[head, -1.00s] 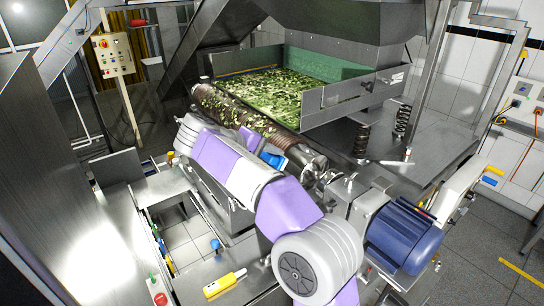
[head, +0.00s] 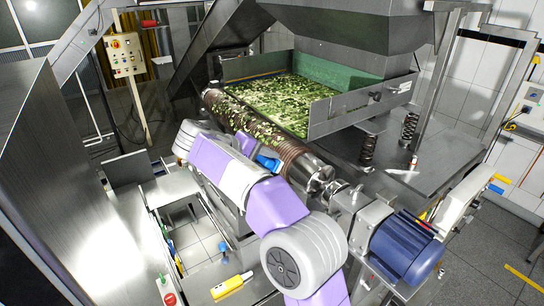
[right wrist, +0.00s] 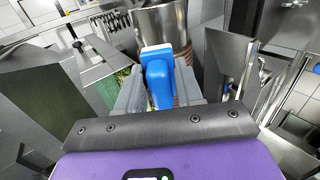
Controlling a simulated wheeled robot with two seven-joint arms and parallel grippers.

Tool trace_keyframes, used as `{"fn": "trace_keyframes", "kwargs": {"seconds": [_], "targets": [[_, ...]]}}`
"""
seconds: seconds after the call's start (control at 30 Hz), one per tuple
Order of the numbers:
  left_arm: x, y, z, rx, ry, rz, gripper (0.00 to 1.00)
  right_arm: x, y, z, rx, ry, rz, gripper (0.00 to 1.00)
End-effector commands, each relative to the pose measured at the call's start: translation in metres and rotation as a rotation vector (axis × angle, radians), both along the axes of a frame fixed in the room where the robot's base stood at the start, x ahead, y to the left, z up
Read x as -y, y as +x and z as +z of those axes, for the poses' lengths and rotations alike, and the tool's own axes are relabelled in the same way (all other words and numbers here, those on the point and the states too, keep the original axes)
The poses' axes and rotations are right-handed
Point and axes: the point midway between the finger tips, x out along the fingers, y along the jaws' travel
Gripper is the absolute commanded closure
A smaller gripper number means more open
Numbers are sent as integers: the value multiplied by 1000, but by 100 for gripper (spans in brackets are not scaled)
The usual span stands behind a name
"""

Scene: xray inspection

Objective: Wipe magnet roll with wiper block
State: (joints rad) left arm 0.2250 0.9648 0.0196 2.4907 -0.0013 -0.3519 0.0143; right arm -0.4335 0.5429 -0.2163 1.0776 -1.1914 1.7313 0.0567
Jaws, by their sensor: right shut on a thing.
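The magnet roll (head: 289,156) is a long ribbed brown cylinder with a bare metal end, lying slantwise along the front of the feed tray. Green leaf bits cling to its far and middle part. My right gripper (right wrist: 160,92) is shut on the wiper block (right wrist: 161,76), a blue piece with a white top edge, held between its two grey fingers. In the head view the wiper block (head: 267,162) shows as a small blue patch beside the roll's near half, partly hidden by my arm. I cannot tell whether it touches the roll. My left gripper is not in view.
The feed tray (head: 360,115), full of leaf bits, stands behind the roll. A blue motor (head: 405,248) sits at the roll's near end. A yellow tool (head: 230,287) lies on the front metal frame. A control box (head: 125,54) stands back left.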

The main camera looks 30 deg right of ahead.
Motion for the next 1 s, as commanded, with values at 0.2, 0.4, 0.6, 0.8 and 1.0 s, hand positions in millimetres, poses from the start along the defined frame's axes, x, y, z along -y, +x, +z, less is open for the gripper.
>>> {"fn": "trace_keyframes", "kwargs": {"seconds": [0.2, 0.4, 0.6, 0.8, 1.0], "targets": [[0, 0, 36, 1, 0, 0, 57, 2, 35, 1, -2, 2, -2, 89], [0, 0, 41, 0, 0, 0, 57, 5, 46, -6, -1, 6, -2, 89], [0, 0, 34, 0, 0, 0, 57, 14, 47, -15, -2, 6, -2, 89], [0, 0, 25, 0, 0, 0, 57, 30, 47, -27, -2, 6, -2, 89], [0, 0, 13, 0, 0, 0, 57, 46, 49, -38, -1, 6, -4, 89]]}}
